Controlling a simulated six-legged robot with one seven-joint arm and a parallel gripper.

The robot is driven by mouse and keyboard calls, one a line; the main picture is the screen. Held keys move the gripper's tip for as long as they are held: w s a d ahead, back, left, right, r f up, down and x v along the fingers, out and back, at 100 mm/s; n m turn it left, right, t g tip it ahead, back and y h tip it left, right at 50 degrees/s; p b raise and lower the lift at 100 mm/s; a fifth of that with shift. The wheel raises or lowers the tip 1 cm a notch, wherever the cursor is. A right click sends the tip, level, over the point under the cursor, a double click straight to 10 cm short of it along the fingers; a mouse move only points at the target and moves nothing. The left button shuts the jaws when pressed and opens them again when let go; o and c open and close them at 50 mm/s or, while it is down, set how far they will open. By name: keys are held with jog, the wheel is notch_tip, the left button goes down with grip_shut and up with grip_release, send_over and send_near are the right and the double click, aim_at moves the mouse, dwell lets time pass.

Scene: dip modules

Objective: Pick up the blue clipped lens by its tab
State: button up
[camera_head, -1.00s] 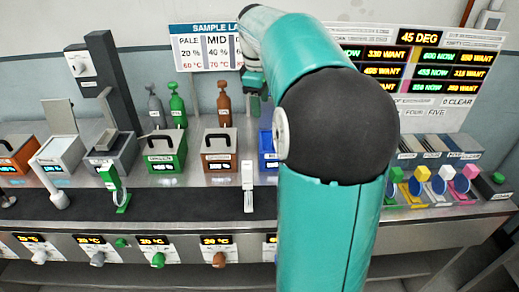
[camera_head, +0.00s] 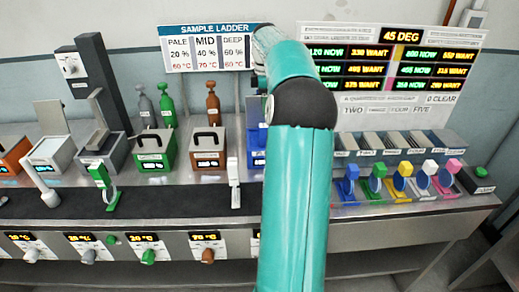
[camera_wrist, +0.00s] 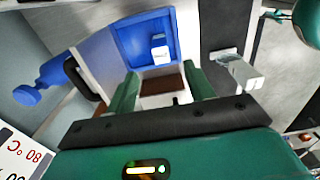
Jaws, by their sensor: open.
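In the head view, the blue clipped lens stands at the left end of a row of coloured lenses on the right part of the bench. Its blue tab (camera_head: 351,171) points up above a round disc (camera_head: 345,187). My gripper is hidden behind my own arm in the head view. In the wrist view my gripper (camera_wrist: 163,84) has its two green fingers apart, with nothing held between them. It faces an open blue box (camera_wrist: 128,38), well left of the lens row. The blue lens is not recognisable in the wrist view.
Green (camera_head: 376,177), yellow (camera_head: 400,176), white (camera_head: 427,174) and pink (camera_head: 450,171) lenses stand close together to the right of the blue one. Labelled slots (camera_head: 396,143) lie behind them. In the wrist view, a blue bottle (camera_wrist: 45,88) and a white handle (camera_wrist: 240,72) flank the box.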

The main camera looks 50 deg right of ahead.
notch_tip(320, 180, down, 6)
jog(key=shift+s+f, duration=0.1)
jog(key=shift+s, duration=0.05)
jog(key=shift+w+a+f, duration=0.1)
jog(key=shift+w+f, duration=0.05)
jog(key=shift+f, duration=1.35)
jog(key=shift+w+a+f, duration=0.1)
jog(key=shift+w+f, duration=0.05)
jog(key=shift+f, duration=1.3)
grip_shut()
